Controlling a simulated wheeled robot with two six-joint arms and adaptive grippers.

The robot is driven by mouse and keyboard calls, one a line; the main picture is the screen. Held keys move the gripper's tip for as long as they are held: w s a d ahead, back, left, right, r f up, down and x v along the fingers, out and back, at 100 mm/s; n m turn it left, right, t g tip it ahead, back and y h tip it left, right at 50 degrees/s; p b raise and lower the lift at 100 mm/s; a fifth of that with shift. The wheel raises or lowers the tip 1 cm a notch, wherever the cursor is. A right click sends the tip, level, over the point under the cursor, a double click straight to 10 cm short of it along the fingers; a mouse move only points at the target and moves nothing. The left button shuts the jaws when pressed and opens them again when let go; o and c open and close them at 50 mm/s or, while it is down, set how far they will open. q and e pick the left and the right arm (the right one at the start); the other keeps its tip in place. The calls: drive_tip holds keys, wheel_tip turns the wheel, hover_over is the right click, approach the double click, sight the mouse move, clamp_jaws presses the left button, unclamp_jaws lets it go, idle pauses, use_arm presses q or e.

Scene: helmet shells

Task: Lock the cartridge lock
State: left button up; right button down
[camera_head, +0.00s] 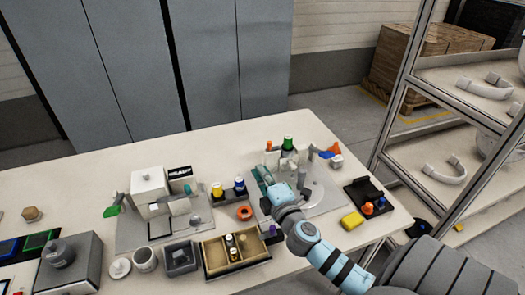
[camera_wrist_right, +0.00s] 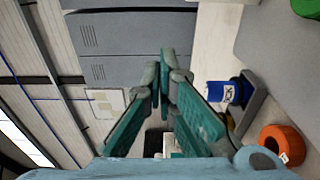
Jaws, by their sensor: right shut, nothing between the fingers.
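My right gripper (camera_head: 263,176) reaches in from the lower right in the head view. Its teal fingers (camera_wrist_right: 166,64) come together at the tips in the right wrist view, shut with nothing between them. It is above the left part of a grey fixture plate (camera_head: 322,200). A green-capped cartridge (camera_head: 288,144) stands upright at the back of that fixture, apart from the gripper. An orange and blue lever-like part (camera_head: 331,151) is at its right; I cannot tell whether this is the cartridge lock or how it is set. My left gripper is not in view.
Yellow (camera_head: 217,190) and blue (camera_head: 239,186) cartridges stand left of the gripper. An orange ring (camera_head: 244,213) lies near them. A divided tray (camera_head: 213,257), white box (camera_head: 149,185) and yellow block (camera_head: 352,220) are also on the table. Shelving (camera_head: 408,75) stands at right.

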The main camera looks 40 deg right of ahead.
sight(269, 149)
drive_tip(key=w+d, duration=0.6)
drive_tip(key=shift+w, duration=0.35)
drive_tip(key=shift+b, duration=0.3)
drive_tip(key=shift+s+d+f+b, duration=0.1)
drive_tip(key=shift+s+d+b, duration=0.1)
drive_tip(key=shift+d+b, duration=0.55)
drive_tip(key=shift+d, duration=0.25)
drive_tip(key=shift+r, duration=0.25)
